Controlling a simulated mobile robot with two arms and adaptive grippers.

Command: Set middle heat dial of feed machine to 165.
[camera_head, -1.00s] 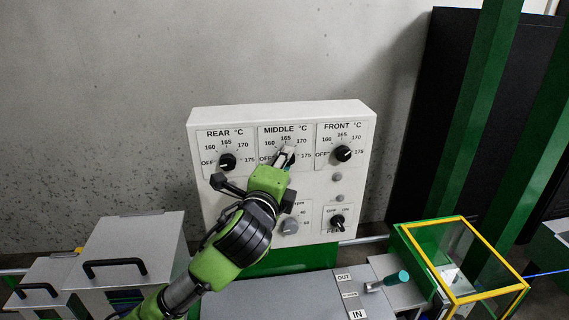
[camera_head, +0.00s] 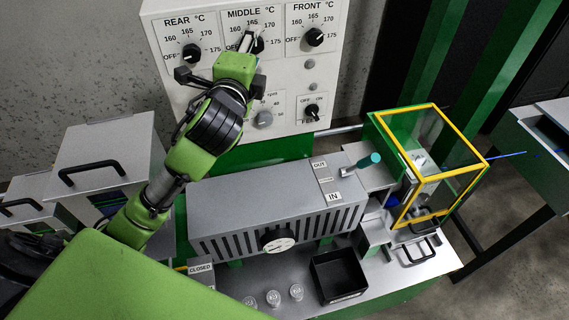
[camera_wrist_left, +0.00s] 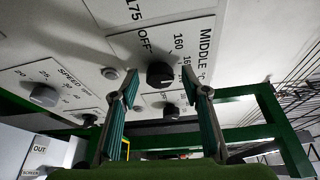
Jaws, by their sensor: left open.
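The white control panel (camera_head: 165,80) of the feed machine stands against the wall in the head view. Its middle heat dial (camera_head: 259,46) is a black knob, partly hidden behind my left gripper (camera_head: 247,42), under a MIDDLE °C label marked OFF to 175. In the left wrist view the middle dial (camera_wrist_left: 160,74) lies between the two fingertips of my open left gripper (camera_wrist_left: 159,72). I cannot tell whether the fingers touch it. The dial's pointer direction is not readable. My right gripper is not in view.
The rear dial (camera_head: 192,52) and front dial (camera_head: 314,37) flank the middle one. Below are the speed knob (camera_head: 264,119) and feed switch (camera_head: 312,112). A grey slotted machine housing (camera_head: 260,195) and a yellow-framed guard (camera_head: 460,175) stand in front.

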